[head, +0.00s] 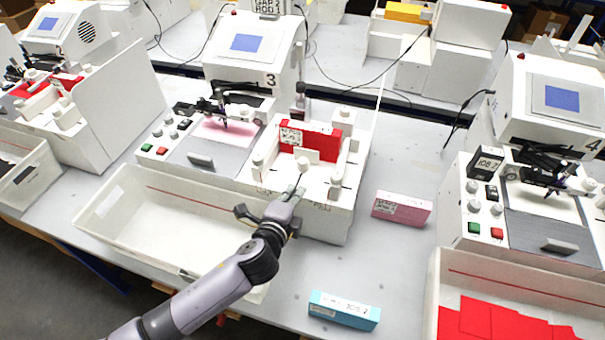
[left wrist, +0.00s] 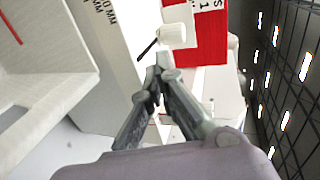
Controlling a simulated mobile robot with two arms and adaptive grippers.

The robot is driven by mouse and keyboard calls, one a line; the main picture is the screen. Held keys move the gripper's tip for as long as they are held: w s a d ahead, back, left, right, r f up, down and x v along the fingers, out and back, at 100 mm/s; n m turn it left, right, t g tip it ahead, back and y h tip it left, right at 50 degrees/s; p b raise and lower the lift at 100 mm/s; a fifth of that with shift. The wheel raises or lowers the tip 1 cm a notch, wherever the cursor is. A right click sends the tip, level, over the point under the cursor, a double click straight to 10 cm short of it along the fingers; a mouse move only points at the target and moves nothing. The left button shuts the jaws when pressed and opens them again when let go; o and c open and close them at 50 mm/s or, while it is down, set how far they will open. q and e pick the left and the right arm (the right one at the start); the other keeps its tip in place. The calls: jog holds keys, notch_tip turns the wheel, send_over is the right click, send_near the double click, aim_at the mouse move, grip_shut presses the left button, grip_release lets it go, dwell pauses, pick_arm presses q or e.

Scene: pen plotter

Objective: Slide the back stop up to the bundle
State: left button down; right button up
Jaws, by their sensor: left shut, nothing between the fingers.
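The red bundle (head: 322,143) with a white label stands in the white feeder tray beside machine 3. It also shows in the left wrist view (left wrist: 208,42). What looks like the back stop, a small white plate with a round knob (head: 304,164), stands in front of the bundle, on my side. Its white knob (left wrist: 172,36) shows in the left wrist view beside a dark slot. I cannot tell whether the plate touches the bundle. My left gripper (head: 297,190) is shut and empty, just in front of the knob and apart from it. My right gripper is out of view.
A long white bin (head: 150,213) lies left of my left arm. A pink box (head: 402,207) and a blue box (head: 343,310) lie on the table at right. Feeder walls and white posts (head: 258,166) flank the bundle. Machine 4 (head: 560,95) stands far right.

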aim_at(306, 168)
pick_arm(q)
jog(key=x, duration=0.2)
jog(key=r+p+x, duration=0.1)
jog(key=x, duration=0.1)
jog(key=shift+w+d, duration=0.1)
jog(key=shift+w, duration=0.4)
jog(key=shift+w+d+f, duration=0.15)
jog(key=shift+w+d, duration=0.05)
jog(key=shift+w, duration=0.35)
jog(key=shift+w+p, duration=0.1)
jog(key=shift+p, duration=0.2)
jog(key=shift+w+d+b, duration=0.25)
jog(key=shift+w+b, duration=0.05)
jog(key=shift+w, duration=0.35)
jog(key=shift+w+d+b, duration=0.2)
jog(key=shift+w+b, duration=0.05)
jog(key=shift+w, duration=0.45)
jog(key=shift+w+d, duration=0.15)
jog(key=shift+w, duration=0.15)
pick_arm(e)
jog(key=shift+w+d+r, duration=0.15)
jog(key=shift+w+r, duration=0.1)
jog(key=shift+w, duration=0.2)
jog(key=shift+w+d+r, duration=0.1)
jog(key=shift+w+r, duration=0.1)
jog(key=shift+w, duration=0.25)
pick_arm(q)
jog(key=shift+s, duration=0.1)
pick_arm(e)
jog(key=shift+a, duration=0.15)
